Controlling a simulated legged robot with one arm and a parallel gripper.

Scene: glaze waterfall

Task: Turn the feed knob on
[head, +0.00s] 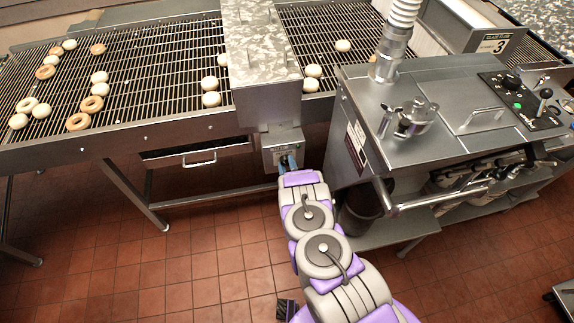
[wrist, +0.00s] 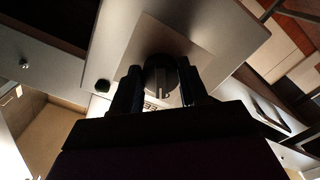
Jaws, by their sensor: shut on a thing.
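The feed knob (wrist: 162,80) is a dark round knob on a pale metal panel, seen in the wrist view. The two fingers of my gripper (wrist: 158,90) stand on either side of it, shut on it. In the head view my gripper (head: 288,163) reaches the small metal control box (head: 272,150) under the glaze hopper (head: 262,60). The knob itself is hidden there by my gripper. The wrist view is dark, and the knob's markings are too dim to read.
A wire conveyor (head: 150,80) with several doughnuts runs behind. A steel drawer (head: 195,158) hangs under it, left of the box. A steel machine cabinet (head: 420,110) with a front rail (head: 430,198) stands close on the right. The tiled floor (head: 150,270) is clear at the left.

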